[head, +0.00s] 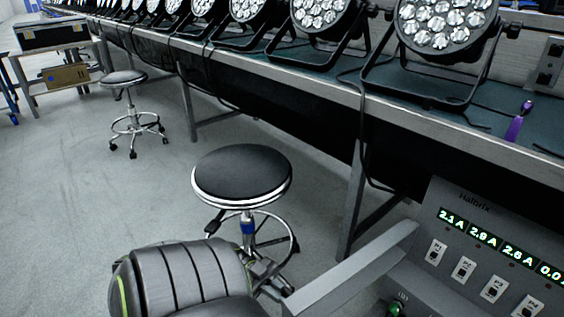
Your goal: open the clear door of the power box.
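The power box (450,222) is at the bottom right, cut off by the right and bottom picture edges. It is grey, with a row of lit green readouts (484,234) and a row of small switches (463,268) below them. A green part (397,305) shows low on its left. I cannot make out the clear door or tell whether it is open or shut. A flat grey bar (350,268) slants up to the box's left side; what it belongs to is unclear. Neither of my grippers can be made out in this view.
A long bench (300,84) with several par cans (440,25) runs above and behind the box. A round black stool (242,177) stands near; another stool (124,79) is farther left.

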